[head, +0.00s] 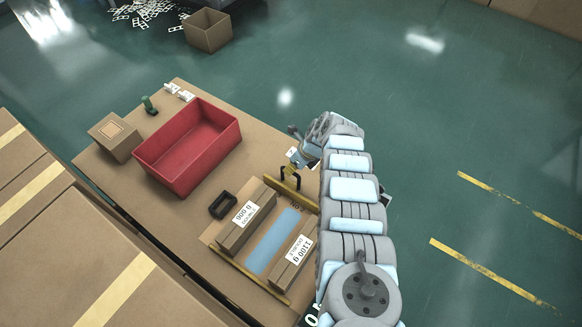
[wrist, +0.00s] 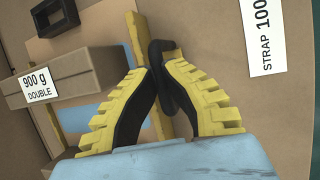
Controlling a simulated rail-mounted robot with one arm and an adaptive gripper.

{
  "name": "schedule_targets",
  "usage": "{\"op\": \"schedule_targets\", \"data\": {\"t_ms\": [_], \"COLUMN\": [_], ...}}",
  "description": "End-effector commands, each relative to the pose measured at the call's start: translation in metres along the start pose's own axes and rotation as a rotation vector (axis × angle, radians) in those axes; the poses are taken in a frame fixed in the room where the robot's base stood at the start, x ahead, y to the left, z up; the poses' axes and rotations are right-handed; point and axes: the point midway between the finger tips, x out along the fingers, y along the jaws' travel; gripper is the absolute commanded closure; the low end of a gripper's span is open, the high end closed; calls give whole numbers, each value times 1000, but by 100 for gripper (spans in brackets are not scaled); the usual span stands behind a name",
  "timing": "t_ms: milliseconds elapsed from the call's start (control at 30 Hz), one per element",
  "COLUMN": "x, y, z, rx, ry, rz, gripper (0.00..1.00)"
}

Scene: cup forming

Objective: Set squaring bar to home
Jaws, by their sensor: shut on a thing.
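The squaring bar (head: 308,203) is a thin yellow bar along the far side of a work board on the table; the wrist view shows part of it (wrist: 137,42) behind my fingers. A black handle (wrist: 160,48) stands at the bar. My gripper (wrist: 161,78), with yellow and black fingers, is shut on this handle. In the head view my gripper (head: 291,176) is over the bar's far edge, partly hidden by my arm. Two cardboard blocks stand on the board, labelled 900 g (head: 232,234) and 1100 g (head: 282,270), with a light blue strip (head: 268,243) between them.
A second yellow bar (head: 245,272) runs along the board's near side. A small black open frame (head: 222,205) lies beside the 900 g block. A red bin (head: 164,165) and a cardboard box (head: 113,137) stand farther left. The wrist view shows a STRAP label (wrist: 264,35).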

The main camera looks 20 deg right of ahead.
Motion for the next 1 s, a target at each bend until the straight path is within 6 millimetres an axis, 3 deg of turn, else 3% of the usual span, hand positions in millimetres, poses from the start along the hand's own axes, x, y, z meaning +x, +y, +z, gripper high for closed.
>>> {"op": "schedule_targets", "data": {"t_ms": [533,933,1000], "x": [6,10,10], "y": [38,40,40], "z": [-2,-3,-3], "rx": [2,-1,-1], "ry": [3,2,2], "rz": [10,8,8], "gripper": [100,100,74]}}
